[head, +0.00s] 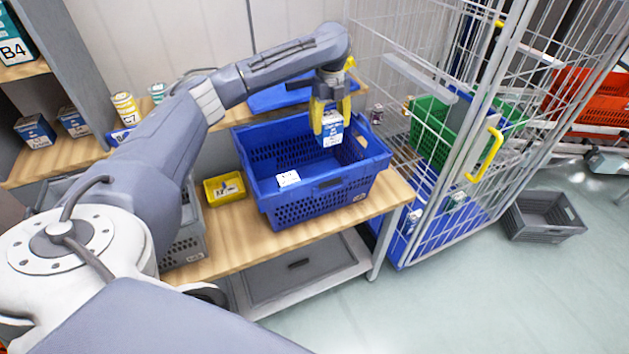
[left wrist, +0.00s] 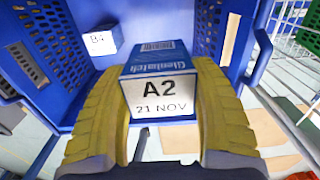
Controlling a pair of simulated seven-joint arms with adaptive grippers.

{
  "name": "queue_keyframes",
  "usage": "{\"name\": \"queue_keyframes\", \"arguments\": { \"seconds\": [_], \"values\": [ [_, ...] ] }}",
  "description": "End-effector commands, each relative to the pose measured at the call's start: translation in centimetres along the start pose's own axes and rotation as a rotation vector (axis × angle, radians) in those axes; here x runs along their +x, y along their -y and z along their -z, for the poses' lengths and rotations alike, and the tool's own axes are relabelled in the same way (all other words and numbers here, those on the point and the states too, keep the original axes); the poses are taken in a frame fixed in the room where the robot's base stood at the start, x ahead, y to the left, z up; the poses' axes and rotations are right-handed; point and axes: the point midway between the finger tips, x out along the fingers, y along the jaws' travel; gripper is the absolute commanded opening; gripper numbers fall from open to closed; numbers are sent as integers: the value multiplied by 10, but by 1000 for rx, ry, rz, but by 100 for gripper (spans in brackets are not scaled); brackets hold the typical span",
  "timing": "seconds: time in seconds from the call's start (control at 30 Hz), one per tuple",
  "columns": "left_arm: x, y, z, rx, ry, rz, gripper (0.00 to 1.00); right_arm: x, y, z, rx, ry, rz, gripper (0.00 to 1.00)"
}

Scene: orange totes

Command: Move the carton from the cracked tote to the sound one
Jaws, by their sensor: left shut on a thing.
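A blue tote (head: 318,205) with slotted walls stands on the wooden bench; a white label is on its front wall. My left gripper (head: 332,122) points down at its back right part. Its yellow fingers, also in the left wrist view (left wrist: 160,105), are shut on a blue and white carton (head: 333,138), marked A2 and 21 NOV in the left wrist view (left wrist: 160,90). The carton is at about rim height; I cannot tell whether its bottom is inside. A grey tote (head: 190,240) is partly hidden behind my left arm. I see no clear crack. My right gripper is out of view.
A small yellow bin (head: 224,188) sits left of the blue tote. A wire cage (head: 440,140) stands close on the right, holding a green tote (head: 432,122). A grey crate (head: 543,215) lies on the floor.

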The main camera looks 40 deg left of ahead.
Motion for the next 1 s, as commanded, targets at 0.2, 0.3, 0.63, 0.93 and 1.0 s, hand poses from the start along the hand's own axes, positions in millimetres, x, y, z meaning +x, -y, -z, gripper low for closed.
{"name": "queue_keyframes", "arguments": {
  "seconds": [0.2,0.3,0.63,0.93,1.0],
  "values": [
    [44,-1,1,5,-5,-3,20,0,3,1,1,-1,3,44],
    [67,-1,1,3,-4,-2,20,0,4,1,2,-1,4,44],
    [131,0,1,2,-2,-1,20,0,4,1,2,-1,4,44],
    [150,0,0,3,-1,1,20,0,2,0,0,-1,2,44],
    [152,0,0,3,-1,1,20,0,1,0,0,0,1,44]
  ]
}}
